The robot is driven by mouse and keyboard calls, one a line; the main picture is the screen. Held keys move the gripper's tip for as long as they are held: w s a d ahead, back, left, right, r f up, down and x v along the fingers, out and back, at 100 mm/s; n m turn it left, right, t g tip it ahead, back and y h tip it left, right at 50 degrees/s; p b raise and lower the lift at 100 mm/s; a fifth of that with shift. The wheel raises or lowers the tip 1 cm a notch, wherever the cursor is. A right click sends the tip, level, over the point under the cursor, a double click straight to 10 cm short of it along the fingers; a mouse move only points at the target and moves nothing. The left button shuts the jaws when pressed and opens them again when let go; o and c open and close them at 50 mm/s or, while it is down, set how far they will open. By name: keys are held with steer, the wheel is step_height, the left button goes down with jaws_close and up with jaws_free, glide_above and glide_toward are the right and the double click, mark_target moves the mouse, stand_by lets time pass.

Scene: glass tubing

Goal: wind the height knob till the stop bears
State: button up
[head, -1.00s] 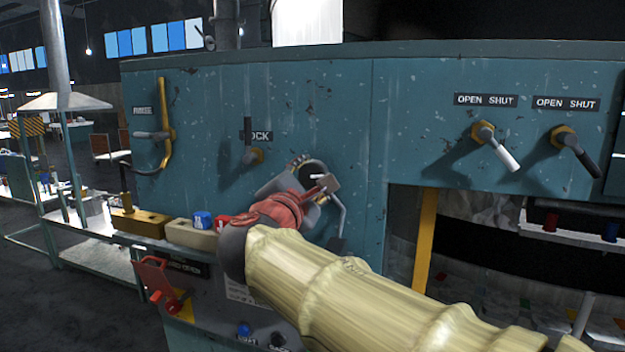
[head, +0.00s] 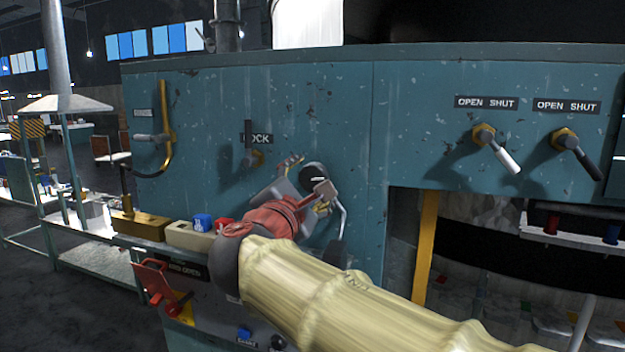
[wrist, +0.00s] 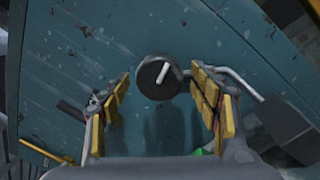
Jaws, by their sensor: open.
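The round black knob (head: 313,174) with a white pointer line is on the teal panel, right of the lever under a partly hidden label. In the wrist view the knob (wrist: 153,84) sits centred ahead of my open jaws, its line tilted slightly right of upright. My gripper (head: 307,180) stands in front of the knob, tilted, with one finger to its upper left and one to its lower right. In the wrist view my gripper (wrist: 160,100) has yellow-padded fingers on either side of the knob, with a gap each side. No stop can be made out.
A bent metal crank (head: 342,222) with a black handle (wrist: 285,127) is close to the right finger. A lever (head: 248,145) is to the left. Two OPEN SHUT levers (head: 505,158) are at right. A ledge (head: 140,223) with blocks lies lower left.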

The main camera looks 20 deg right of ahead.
steer(key=v, duration=1)
steer(key=shift+s, duration=0.2)
